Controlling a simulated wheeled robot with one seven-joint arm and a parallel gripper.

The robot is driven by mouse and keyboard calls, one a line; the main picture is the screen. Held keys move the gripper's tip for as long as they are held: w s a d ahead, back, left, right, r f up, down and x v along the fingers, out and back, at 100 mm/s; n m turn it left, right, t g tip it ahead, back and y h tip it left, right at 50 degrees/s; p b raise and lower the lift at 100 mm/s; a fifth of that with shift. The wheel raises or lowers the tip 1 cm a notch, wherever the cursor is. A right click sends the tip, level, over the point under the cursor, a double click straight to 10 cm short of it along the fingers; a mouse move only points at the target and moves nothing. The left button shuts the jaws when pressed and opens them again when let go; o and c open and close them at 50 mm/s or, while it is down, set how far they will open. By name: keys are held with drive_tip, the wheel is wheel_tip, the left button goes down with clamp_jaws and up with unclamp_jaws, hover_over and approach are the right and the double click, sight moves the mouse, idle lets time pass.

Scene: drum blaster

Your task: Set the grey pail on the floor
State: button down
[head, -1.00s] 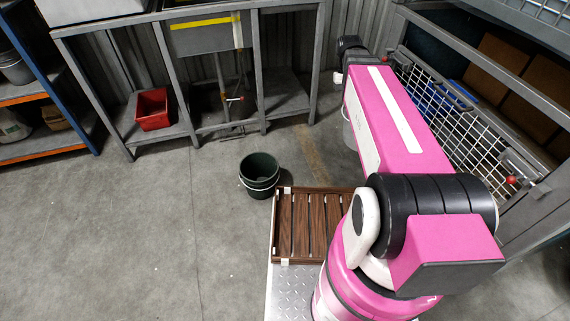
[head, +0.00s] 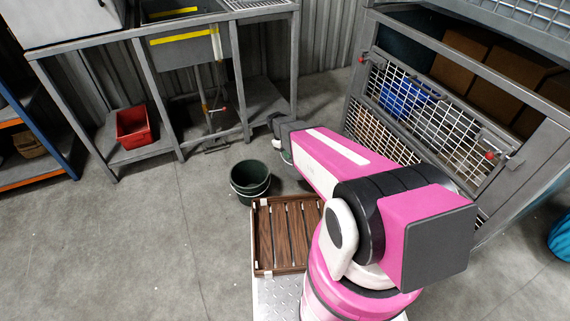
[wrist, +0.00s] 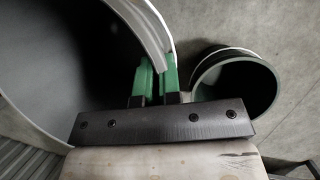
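The grey pail (wrist: 55,70) fills the left of the wrist view, its open mouth towards the camera and its pale rim running up to my fingers. My gripper (wrist: 156,78) has green fingertips, one on each side of that rim, pinching it. In the head view my pink arm reaches to the back, and its far end hides the gripper and nearly all of the pail. I cannot tell the pail's exact height above the floor.
A dark green bucket (head: 250,182) stands on the floor, right of the pail in the wrist view (wrist: 236,85). A wooden slatted crate (head: 258,235) is in front of it. A workbench with a red bin (head: 136,126) is behind, a mesh cage (head: 440,115) right. Floor at left is clear.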

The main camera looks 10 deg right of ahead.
drive_tip(key=n, duration=0.1)
hover_over(292, 172)
drive_tip(key=w+a, duration=0.1)
drive_tip(key=a, duration=0.2)
wheel_tip(292, 172, down, 7)
wheel_tip(292, 172, down, 11)
drive_tip(key=shift+w+a+h, duration=0.15)
drive_tip(key=shift+a+h, duration=0.05)
drive_tip(key=shift+h, duration=0.1)
drive_tip(key=shift+f, duration=0.1)
drive_tip(key=c, duration=1.2)
unclamp_jaws()
